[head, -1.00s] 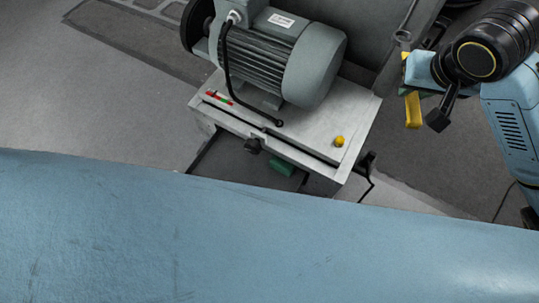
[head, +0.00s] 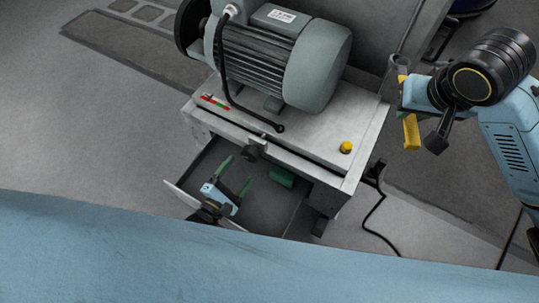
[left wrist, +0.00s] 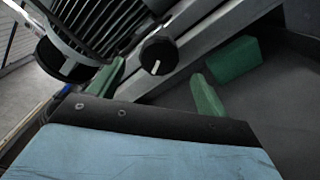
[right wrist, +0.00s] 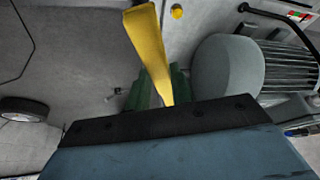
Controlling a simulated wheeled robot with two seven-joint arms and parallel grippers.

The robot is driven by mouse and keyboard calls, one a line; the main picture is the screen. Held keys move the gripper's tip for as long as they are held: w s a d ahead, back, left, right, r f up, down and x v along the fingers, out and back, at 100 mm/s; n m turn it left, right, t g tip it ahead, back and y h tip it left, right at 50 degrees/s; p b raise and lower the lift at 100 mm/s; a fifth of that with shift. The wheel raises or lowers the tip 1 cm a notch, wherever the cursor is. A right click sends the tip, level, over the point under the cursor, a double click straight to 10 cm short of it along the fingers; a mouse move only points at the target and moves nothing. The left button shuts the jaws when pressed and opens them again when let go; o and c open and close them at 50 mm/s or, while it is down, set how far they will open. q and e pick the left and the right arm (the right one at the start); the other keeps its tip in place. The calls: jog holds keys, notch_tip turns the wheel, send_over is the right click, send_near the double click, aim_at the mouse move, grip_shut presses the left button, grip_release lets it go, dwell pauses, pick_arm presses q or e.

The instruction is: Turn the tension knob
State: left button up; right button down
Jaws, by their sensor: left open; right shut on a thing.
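The tension knob (head: 256,148) is a small black knob on the front edge of the grey bench under the motor. In the left wrist view the knob (left wrist: 158,55) has a white pointer line and shows between and beyond the fingertips. My left gripper (head: 236,175) is open, with its green fingers apart, just in front of the knob and above the drawer. I see no contact with the knob. My right gripper (right wrist: 160,88) is shut on a yellow bar (right wrist: 148,45), which also hangs below the gripper in the head view (head: 411,131).
The open drawer (head: 265,212) below the bench holds a green block (head: 281,177). A grey motor (head: 285,60) with a black cable stands on the bench. A yellow button (head: 346,147) sits at the bench's right corner. A black cord hangs at the right.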

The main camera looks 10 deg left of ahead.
aim_at(249, 158)
pick_arm(q)
jog(key=b+x, duration=0.2)
jog(key=x, duration=0.5)
jog(key=shift+w, duration=0.2)
pick_arm(e)
notch_tip(249, 158, down, 2)
jog(key=shift+f, duration=0.1)
pick_arm(q)
jog(key=shift+d, duration=0.1)
jog(key=c, duration=1)
jog(key=shift+m, duration=0.4)
